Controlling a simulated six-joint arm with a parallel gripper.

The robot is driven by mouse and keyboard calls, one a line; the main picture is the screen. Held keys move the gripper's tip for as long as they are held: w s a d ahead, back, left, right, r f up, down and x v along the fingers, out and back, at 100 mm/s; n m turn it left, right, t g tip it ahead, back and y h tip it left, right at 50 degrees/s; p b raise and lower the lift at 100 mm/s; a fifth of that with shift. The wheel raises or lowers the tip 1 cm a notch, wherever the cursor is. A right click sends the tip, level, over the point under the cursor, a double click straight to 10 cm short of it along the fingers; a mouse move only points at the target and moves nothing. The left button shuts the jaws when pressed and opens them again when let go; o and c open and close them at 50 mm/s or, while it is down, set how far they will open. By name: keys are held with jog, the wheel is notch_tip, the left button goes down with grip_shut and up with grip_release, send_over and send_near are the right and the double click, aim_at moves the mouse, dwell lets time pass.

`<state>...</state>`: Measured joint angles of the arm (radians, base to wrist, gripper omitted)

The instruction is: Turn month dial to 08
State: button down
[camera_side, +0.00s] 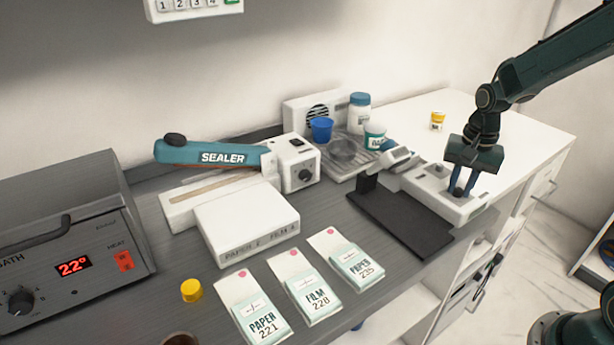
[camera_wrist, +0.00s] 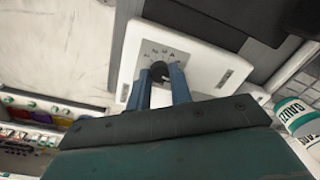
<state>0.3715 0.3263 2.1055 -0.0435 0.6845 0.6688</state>
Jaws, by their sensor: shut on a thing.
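The month dial is a small black knob (camera_wrist: 158,68) on a white plate (camera_wrist: 205,72) in the wrist view. Small dark marks ring its far side, but they are too small to read, so its setting cannot be told. My gripper (camera_wrist: 160,76) has its two blue fingers on either side of the knob, shut on it. In the side view my gripper (camera_side: 461,192) points down at the near right end of the white device (camera_side: 430,192), and its fingers hide the dial there.
A black flat base (camera_side: 400,222) lies left of the device. A sealer (camera_side: 225,157), cups and a jar (camera_side: 359,112) stand farther left and behind. Labelled pouches (camera_side: 310,285) lie in front.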

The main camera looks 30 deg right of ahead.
aim_at(461, 191)
jog(key=m, duration=0.5)
jog(key=shift+r+m, duration=0.1)
jog(key=shift+m, duration=0.3)
jog(key=c, duration=1.3)
grip_release()
jog(key=shift+o, duration=0.2)
jog(key=shift+r, duration=0.1)
notch_tip(461, 191, up, 14)
jog(key=shift+s+f, duration=0.2)
jog(key=shift+s, duration=0.1)
jog(key=shift+a, duration=0.1)
